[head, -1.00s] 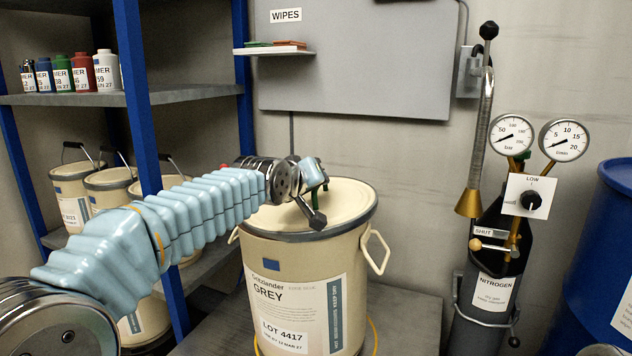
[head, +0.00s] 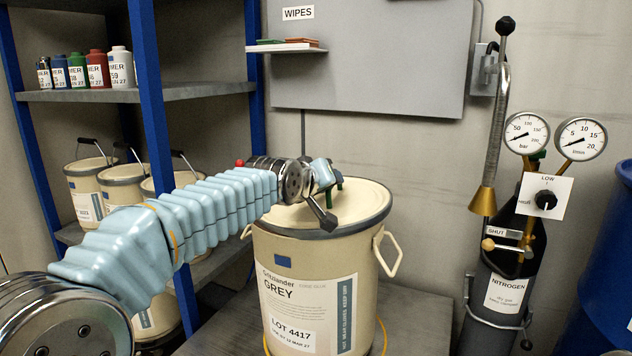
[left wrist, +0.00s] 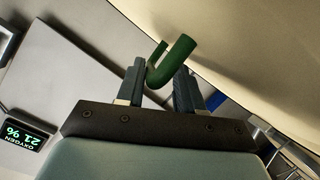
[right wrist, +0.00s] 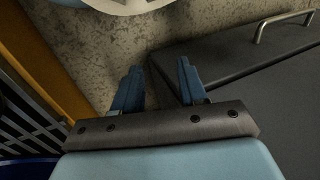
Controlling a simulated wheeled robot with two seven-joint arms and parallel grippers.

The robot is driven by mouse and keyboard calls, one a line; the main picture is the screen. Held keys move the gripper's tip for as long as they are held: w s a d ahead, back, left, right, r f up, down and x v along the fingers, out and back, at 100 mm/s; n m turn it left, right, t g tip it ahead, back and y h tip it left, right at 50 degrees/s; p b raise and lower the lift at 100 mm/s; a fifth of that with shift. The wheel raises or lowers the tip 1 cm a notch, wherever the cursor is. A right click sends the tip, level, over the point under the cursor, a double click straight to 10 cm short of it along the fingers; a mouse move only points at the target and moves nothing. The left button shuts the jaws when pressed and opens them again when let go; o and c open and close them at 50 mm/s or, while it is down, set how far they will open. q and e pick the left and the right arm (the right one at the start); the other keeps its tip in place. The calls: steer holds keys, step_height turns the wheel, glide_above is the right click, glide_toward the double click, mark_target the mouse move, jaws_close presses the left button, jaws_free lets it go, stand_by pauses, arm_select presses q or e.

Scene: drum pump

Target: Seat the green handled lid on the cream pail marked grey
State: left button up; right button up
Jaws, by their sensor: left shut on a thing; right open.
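The cream pail marked GREY (head: 305,262) stands upright on a dark surface in the middle of the head view. The lid (head: 362,203) is a cream disc with a dark grey rim, lying across the pail's top; I cannot tell whether it is fully down. My left gripper (head: 328,202) is above the lid, shut on its green handle (head: 338,184). In the left wrist view the curved green handle (left wrist: 174,64) is between the fingers, beside the lid's cream face (left wrist: 250,50). My right gripper (right wrist: 160,75) is open and empty, seen only in the right wrist view.
A blue-framed shelf (head: 152,120) on the left holds several bottles and cream pails. A nitrogen cylinder (head: 497,265) with gauges and a brass-coned lance (head: 483,200) stands right of the pail. A blue drum (head: 605,270) is at the far right.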

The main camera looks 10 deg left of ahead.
mark_target(309, 214)
arm_select(q)
steer(key=shift+b+v, duration=0.8)
steer(key=shift+v, duration=0.45)
steer(key=b+v, duration=0.4)
steer(key=v, duration=0.1)
steer(key=shift+s+a+f+b, duration=0.1)
steer(key=shift+s+a+b, duration=0.1)
steer(key=shift+b, duration=0.15)
steer(key=shift+b+v, duration=0.75)
steer(key=shift+v, duration=0.35)
steer(key=shift+s+r, duration=0.35)
steer(key=shift+s, duration=0.05)
